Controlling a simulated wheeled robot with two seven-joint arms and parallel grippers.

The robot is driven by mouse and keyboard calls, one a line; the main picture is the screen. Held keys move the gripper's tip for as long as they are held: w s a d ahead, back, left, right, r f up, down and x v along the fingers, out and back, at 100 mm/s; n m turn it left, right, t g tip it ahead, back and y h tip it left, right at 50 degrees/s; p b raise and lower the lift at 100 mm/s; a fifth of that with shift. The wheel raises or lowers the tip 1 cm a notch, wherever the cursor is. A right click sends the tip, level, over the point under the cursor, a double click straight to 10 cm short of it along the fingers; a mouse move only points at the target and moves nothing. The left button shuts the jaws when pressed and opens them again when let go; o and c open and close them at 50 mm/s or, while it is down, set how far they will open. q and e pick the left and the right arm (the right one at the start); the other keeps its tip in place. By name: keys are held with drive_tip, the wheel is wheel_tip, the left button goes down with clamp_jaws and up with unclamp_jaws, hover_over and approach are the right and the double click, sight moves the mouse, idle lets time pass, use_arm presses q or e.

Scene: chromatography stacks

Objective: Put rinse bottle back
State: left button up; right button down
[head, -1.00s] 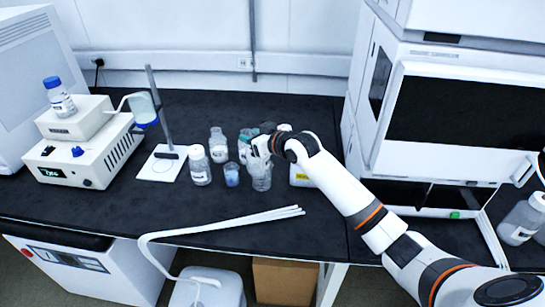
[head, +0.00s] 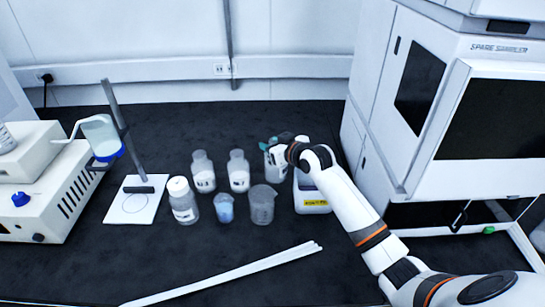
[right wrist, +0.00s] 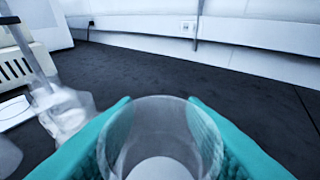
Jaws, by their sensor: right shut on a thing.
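My right gripper (head: 277,148) is at the back right of a group of bottles and beakers on the black bench. In the right wrist view its teal fingers (right wrist: 160,130) are shut on a clear, round glass vessel (right wrist: 160,112) with a white area inside. I cannot read a label on it, so I cannot confirm that it is the rinse bottle. The held vessel (head: 276,160) is partly hidden by the gripper in the head view. I cannot tell whether its base touches the bench. My left gripper is not in view.
Two clear labelled bottles (head: 203,172) (head: 239,172) stand left of the gripper. A white-capped bottle (head: 183,202), a blue-liquid beaker (head: 224,209) and an empty beaker (head: 262,205) stand in front. A yellow-labelled white container (head: 311,195) is close right. Black bench behind is clear.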

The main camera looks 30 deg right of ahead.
drive_tip(key=shift+w+f, duration=0.1)
drive_tip(key=shift+f, duration=1.75)
drive_tip(key=shift+f, duration=0.15)
drive_tip(key=c, duration=0.9)
unclamp_jaws()
drive_tip(key=v, duration=1.2)
